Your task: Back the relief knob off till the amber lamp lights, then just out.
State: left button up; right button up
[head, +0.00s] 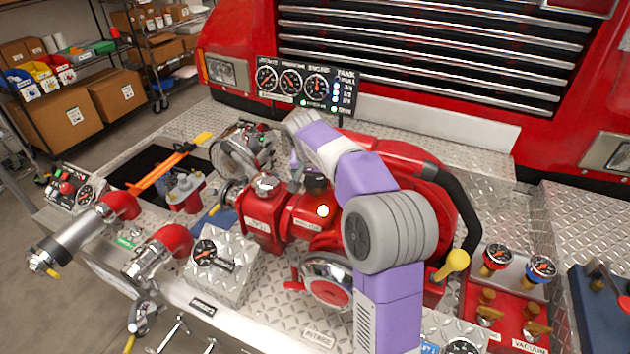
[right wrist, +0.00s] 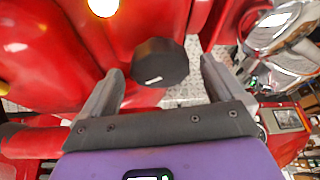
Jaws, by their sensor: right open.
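The black relief knob (head: 316,184) stands on top of the red pump housing (head: 297,216). It also shows in the right wrist view (right wrist: 160,62), faceted and with a small white mark on its side. The round amber lamp (head: 323,211) sits just in front of the knob and glows bright yellow-white; the right wrist view shows it lit at the top edge (right wrist: 103,6). My right gripper (right wrist: 161,70) is open, its fingers on either side of the knob with gaps visible. In the head view my right forearm partly hides this gripper. My left gripper is not in view.
A gauge panel (head: 305,84) stands behind the pump. Red elbow pipes (head: 170,243) and a boxed gauge (head: 215,258) lie to the left. A yellow-tipped lever (head: 455,262) and a red valve panel (head: 505,300) are at the right. Hardware crowds the pump closely.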

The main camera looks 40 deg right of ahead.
jog(key=shift+d+f, duration=0.15)
jog(key=shift+f, duration=0.2)
jog(key=shift+w, duration=0.1)
jog(key=c, duration=1)
jog(key=shift+r+m+p, duration=0.15)
jog(key=shift+m+p, duration=0.15)
jog(key=shift+p, duration=0.05)
jog(key=shift+m+p, duration=0.3)
jog(key=shift+m, duration=0.3)
jog(key=o, duration=1)
